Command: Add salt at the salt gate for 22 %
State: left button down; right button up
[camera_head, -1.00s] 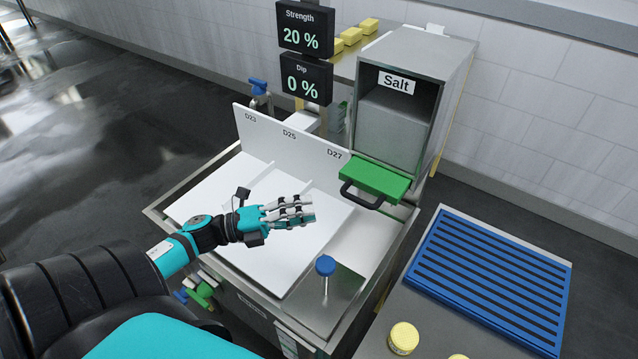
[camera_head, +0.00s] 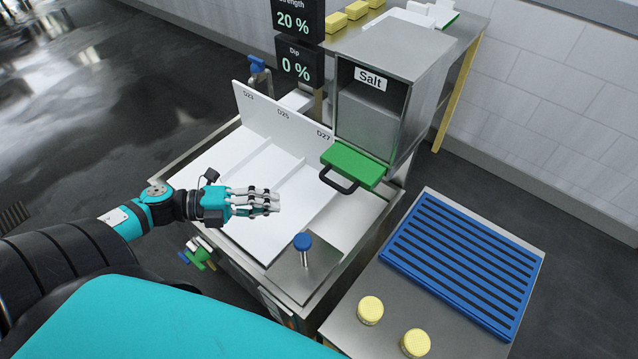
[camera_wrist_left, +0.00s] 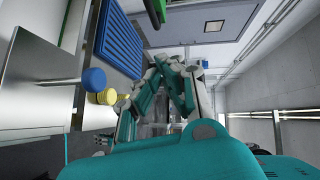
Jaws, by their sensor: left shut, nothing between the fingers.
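The salt box (camera_head: 375,115), a steel hopper labelled "Salt", stands at the back right of the basin. The green salt gate (camera_head: 354,165) with its dark handle sits at the foot of the box. The Strength display (camera_head: 293,20) reads 20 % and the Dip display (camera_head: 299,63) reads 0 %. My left gripper (camera_head: 278,202) is shut and empty above the white basin, left of and nearer than the gate, not touching it. Its fingers also show in the left wrist view (camera_wrist_left: 182,85). My right gripper is not in view.
A blue knob on a rod (camera_head: 303,242) stands at the basin's near corner. A blue slatted rack (camera_head: 460,262) and yellow cheeses (camera_head: 370,310) are on the right-hand table. A white divider (camera_head: 285,120) marked D23, D25, D27 stands along the basin's back.

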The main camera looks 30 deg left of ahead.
pick_arm(q)
jog(key=r+p+x, duration=0.1)
jog(key=p+x, duration=0.1)
jog(key=x, duration=0.4)
jog(key=b, duration=0.2)
send_near(348, 176)
jog(key=shift+x, duration=3.65)
jog(key=shift+w+f, duration=0.1)
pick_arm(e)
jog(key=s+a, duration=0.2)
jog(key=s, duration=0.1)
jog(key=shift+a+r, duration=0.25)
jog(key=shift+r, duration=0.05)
pick_arm(q)
jog(key=shift+p, duration=0.3)
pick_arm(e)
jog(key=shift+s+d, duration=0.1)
